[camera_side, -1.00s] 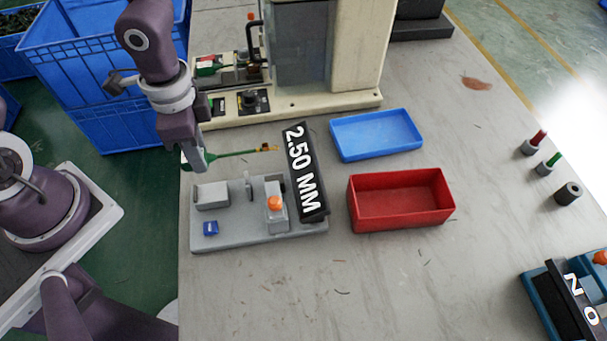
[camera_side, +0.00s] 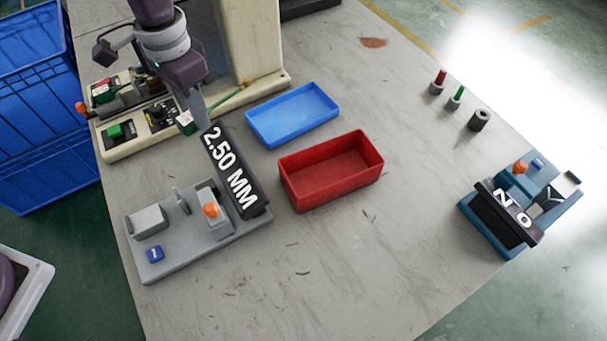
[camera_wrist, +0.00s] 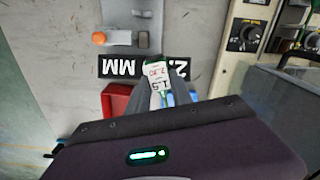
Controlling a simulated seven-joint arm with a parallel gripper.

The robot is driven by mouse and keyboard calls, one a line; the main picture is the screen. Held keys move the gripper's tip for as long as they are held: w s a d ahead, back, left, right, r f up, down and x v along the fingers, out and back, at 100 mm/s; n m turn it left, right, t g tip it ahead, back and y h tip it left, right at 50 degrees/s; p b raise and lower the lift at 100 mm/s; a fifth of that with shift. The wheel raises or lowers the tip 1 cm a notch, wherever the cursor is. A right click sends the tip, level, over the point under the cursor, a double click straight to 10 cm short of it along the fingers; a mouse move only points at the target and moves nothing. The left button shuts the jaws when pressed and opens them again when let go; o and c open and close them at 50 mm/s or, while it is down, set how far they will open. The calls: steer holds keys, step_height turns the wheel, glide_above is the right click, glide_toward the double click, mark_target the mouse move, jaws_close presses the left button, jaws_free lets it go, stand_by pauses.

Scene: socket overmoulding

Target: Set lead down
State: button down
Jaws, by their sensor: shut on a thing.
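My gripper (camera_side: 194,116) is shut on the lead (camera_side: 228,98), a thin green cable with a yellowish tip. It holds the lead up near the top end of the black "2.50 MM" display. The tip points up and right in the side view, behind the blue tray (camera_side: 293,115). In the wrist view a white printed label on the lead (camera_wrist: 158,85) shows between the fingers (camera_wrist: 160,98). The red bin (camera_side: 332,172) stands in front of the blue tray; both look empty. The fingers hide part of the lead.
The grey gauge fixture (camera_side: 185,240) with its "2.50 MM" display (camera_side: 235,172) stands below my gripper. A cream machine (camera_side: 262,60) stands behind. Small coloured posts (camera_side: 457,97) and a blue device (camera_side: 545,205) are at right. The table's middle front is clear.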

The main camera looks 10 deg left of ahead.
steer(key=w+d, duration=0.5)
steer(key=d, duration=0.6)
steer(key=m, duration=0.3)
glide_above(314, 185)
step_height(314, 185, down, 18)
steer(key=shift+f, duration=0.15)
steer(key=c, duration=1.1)
jaws_free()
steer(key=shift+f, duration=0.1)
steer(key=shift+c, duration=0.2)
step_height(314, 185, up, 12)
